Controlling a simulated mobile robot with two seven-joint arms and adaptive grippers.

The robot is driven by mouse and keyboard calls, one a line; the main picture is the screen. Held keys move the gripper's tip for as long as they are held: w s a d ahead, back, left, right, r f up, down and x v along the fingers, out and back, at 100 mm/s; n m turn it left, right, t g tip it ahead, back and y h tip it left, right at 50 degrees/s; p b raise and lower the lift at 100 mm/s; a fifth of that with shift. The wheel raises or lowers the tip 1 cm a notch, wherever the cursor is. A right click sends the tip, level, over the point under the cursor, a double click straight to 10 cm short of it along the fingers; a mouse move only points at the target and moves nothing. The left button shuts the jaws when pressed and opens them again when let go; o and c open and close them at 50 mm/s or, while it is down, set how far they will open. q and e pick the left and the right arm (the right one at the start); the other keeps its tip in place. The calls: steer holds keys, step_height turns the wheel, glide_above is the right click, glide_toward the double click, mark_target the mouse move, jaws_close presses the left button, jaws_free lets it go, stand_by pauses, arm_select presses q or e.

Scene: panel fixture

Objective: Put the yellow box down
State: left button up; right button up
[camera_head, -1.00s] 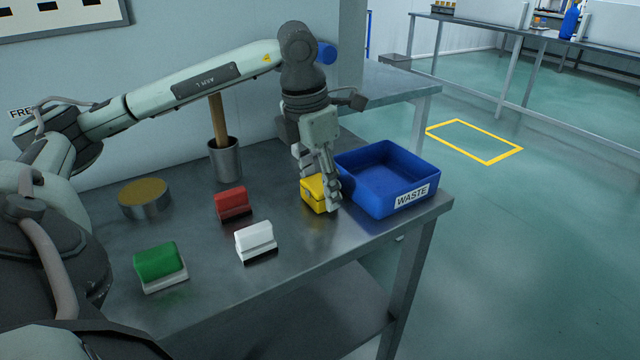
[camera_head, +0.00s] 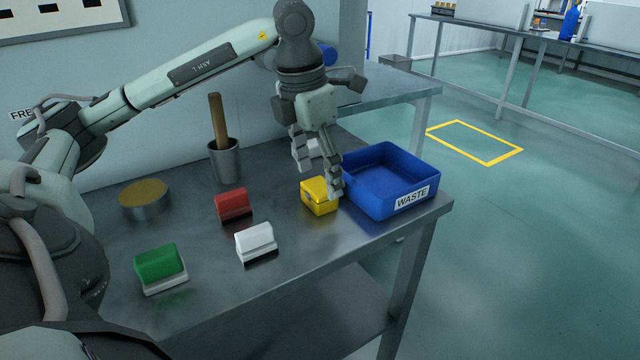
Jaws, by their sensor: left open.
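The yellow box (camera_head: 318,197) rests on the metal table (camera_head: 285,275), just left of the blue waste bin. My left gripper (camera_head: 320,182) is open, with its fingers spread just above and behind the box. The right finger hangs close to the box's right side, and I cannot tell whether it touches. The left finger is clear of the box, up and to the left. My right gripper is not in view.
The blue bin (camera_head: 403,204) labelled WASTE stands at the table's right edge. A red block (camera_head: 233,203), a white block (camera_head: 256,240) and a green block (camera_head: 160,264) sit left. Behind them are a metal cup (camera_head: 224,160) with a wooden handle and a round tin (camera_head: 144,200).

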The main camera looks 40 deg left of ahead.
mark_target(312, 188)
arm_select(q)
step_height(312, 188, up, 9)
steer(key=s+p, duration=0.1)
steer(key=shift+s+a+f, duration=0.15)
steer(key=shift+a, duration=0.05)
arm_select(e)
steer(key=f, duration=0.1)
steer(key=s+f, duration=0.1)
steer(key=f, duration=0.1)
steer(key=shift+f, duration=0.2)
